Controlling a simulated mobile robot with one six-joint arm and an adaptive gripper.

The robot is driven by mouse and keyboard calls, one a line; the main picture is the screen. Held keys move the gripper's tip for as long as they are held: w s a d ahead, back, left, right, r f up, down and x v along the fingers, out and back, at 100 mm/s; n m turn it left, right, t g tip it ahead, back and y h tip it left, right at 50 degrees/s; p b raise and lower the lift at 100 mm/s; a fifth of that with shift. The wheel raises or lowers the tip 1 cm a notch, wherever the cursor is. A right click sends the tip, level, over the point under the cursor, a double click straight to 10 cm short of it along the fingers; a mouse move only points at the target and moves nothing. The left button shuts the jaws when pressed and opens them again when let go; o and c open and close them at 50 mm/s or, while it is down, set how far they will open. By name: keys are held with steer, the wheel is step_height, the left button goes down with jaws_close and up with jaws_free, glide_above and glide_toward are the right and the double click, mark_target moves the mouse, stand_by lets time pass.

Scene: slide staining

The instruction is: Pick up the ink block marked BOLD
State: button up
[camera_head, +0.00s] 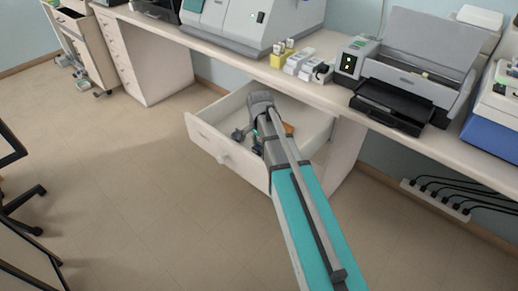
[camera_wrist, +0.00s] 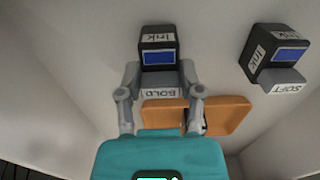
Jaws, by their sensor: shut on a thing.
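The ink block marked BOLD (camera_wrist: 160,62) is dark with a blue panel and white labels, one reading "Ink". In the wrist view my gripper (camera_wrist: 160,84) is shut on it, with one finger on each side. A second ink block, marked SOFT (camera_wrist: 275,58), lies to the right in the same drawer, apart from my gripper. In the head view my gripper (camera_head: 256,140) is inside the open drawer (camera_head: 205,137), and my arm hides much of that area. The BOLD block cannot be made out there.
An orange flat piece (camera_wrist: 228,114) lies in the drawer beneath my gripper; part of it shows in the head view (camera_head: 289,129). The drawer walls stand close around my gripper. The counter (camera_head: 330,93) above holds a printer (camera_head: 415,75) and small containers (camera_head: 300,62).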

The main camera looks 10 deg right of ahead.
mark_target(259, 142)
steer(key=shift+r, duration=0.1)
jaws_close()
step_height(259, 142, up, 10)
steer(key=p, duration=1)
stand_by(0.6)
